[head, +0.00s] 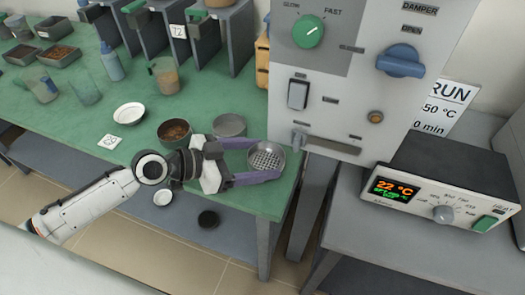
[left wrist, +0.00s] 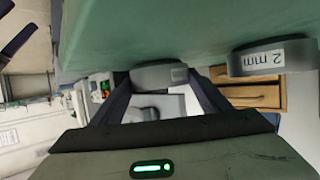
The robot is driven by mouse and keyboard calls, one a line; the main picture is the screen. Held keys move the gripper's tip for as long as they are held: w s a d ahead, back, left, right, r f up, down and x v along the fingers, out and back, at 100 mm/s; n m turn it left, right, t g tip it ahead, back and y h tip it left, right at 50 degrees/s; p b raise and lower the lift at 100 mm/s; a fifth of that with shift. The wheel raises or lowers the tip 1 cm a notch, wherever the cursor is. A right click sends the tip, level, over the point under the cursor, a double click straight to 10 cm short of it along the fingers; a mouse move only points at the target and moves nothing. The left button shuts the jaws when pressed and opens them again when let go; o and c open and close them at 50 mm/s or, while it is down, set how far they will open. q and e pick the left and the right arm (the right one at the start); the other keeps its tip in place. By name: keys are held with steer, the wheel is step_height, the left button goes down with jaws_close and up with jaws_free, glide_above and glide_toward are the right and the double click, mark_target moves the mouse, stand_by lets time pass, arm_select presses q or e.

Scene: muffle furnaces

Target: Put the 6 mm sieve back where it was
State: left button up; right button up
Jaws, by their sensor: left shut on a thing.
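A round metal sieve (head: 267,157) with a perforated bottom is at the right end of the green table. My left gripper (head: 266,160) reaches in from the left, its two fingers closed on opposite sides of this sieve. In the left wrist view the held sieve (left wrist: 150,78) shows between the fingertips, close to the table top; its label is too small to read. I cannot tell whether it touches the table. A second sieve (head: 229,125), labelled 2 mm in the left wrist view (left wrist: 270,57), stands beside my gripper. My right gripper is not in view.
A round pan with brown material (head: 174,132) and a white dish (head: 129,113) stand left of my gripper on the green table (head: 80,135). A grey control panel (head: 345,75) rises close to the right. A heater controller (head: 440,190) stands further right.

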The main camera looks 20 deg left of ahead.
arm_select(q)
steer(key=shift+r, duration=0.1)
steer(key=shift+f+b, duration=0.3)
steer(key=o, duration=1.2)
steer(key=shift+r, duration=0.1)
steer(key=shift+o, duration=0.9)
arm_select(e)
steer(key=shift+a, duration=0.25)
arm_select(q)
steer(key=shift+r, duration=0.1)
steer(key=shift+r+p, duration=0.2)
steer(key=shift+p, duration=0.2)
steer(key=b+v, duration=0.2)
steer(key=v, duration=0.7)
steer(key=shift+s+a+f, duration=0.15)
steer(key=shift+s, duration=0.1)
steer(key=shift+b+v, duration=0.35)
steer(key=shift+v, duration=0.9)
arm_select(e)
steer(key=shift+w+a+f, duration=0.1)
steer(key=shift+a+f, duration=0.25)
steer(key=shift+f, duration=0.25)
